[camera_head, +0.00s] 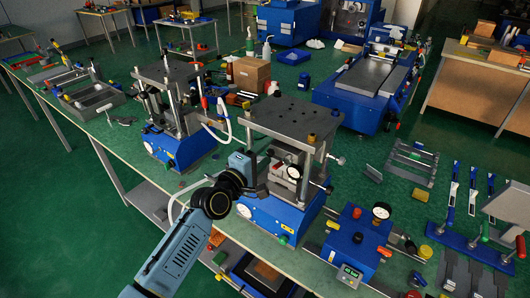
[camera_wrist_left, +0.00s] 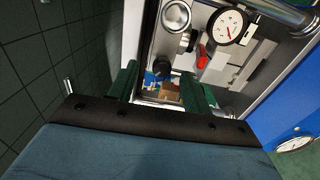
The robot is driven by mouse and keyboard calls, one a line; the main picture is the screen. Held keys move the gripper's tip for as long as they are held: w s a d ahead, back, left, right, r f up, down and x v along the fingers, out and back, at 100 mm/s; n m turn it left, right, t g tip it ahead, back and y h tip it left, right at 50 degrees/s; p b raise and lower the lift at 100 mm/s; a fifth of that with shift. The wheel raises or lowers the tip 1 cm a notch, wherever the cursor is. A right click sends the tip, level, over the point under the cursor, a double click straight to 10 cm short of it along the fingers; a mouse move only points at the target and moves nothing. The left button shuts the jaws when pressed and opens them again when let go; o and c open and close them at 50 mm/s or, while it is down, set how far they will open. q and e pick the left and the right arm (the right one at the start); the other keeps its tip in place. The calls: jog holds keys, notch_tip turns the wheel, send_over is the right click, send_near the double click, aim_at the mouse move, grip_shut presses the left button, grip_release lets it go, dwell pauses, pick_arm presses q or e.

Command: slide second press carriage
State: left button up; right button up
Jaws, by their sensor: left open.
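The second press (camera_head: 287,117) stands on the bench, with a blue base (camera_head: 262,213), a grey top plate and steel posts. Inside its frame are grey metal blocks (camera_head: 285,158) and a white dial gauge (camera_head: 294,173). I cannot tell which block is the carriage. My left gripper (camera_wrist_left: 160,88) is open at the left side of this press. In the left wrist view its two green fingers are apart, with a dark round knob (camera_wrist_left: 162,69) near the gap between them. The dial gauge (camera_wrist_left: 228,27) and a red knob (camera_wrist_left: 202,57) sit beyond. In the head view the fingertips are hard to make out.
Another press (camera_head: 181,105) stands to the left. A blue box with a gauge (camera_head: 352,240) stands to the right of the second press. A cardboard box (camera_head: 251,72) and a large blue machine (camera_head: 366,90) are behind. Several tools lie at the right.

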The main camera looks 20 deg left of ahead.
pick_arm(q)
jog(key=shift+w+d, duration=0.15)
jog(key=shift+w, duration=0.3)
grip_shut()
jog(key=a+b, duration=0.1)
jog(key=a, duration=0.1)
jog(key=w+a+b, duration=0.1)
jog(key=a, duration=0.1)
jog(key=shift+a, duration=0.2)
grip_release()
jog(key=shift+w+a, duration=0.1)
jog(key=shift+a, duration=0.1)
jog(key=shift+d, duration=0.1)
